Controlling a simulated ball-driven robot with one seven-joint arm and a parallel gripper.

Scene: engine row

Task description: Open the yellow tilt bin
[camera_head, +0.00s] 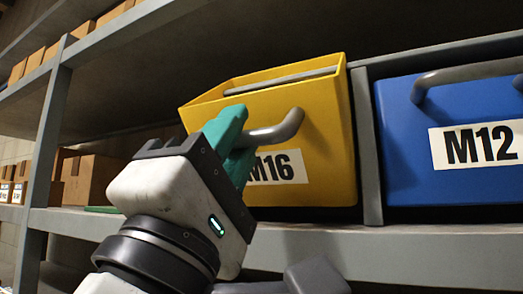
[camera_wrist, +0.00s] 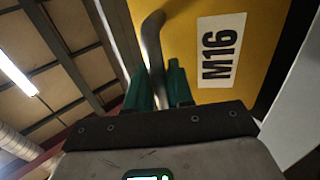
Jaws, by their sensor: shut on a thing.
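The yellow tilt bin (camera_head: 318,133) marked M16 sits in the shelf rack in the head view, its top tilted forward and its opening showing. A grey curved handle (camera_head: 283,130) crosses its front. My gripper (camera_head: 232,137), with green fingers, is shut on the left part of that handle. In the wrist view the yellow bin (camera_wrist: 188,55) fills the upper right, and the handle (camera_wrist: 152,45) runs down between the green fingers (camera_wrist: 160,88). The left part of the M16 label is hidden behind my fingers in the head view.
A blue bin (camera_head: 400,135) marked M12 stands to the right behind a grey divider (camera_head: 366,150). A grey shelf edge (camera_head: 400,250) runs below both bins. A shelf post (camera_head: 46,140) stands at left, with cardboard boxes (camera_head: 90,178) behind it.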

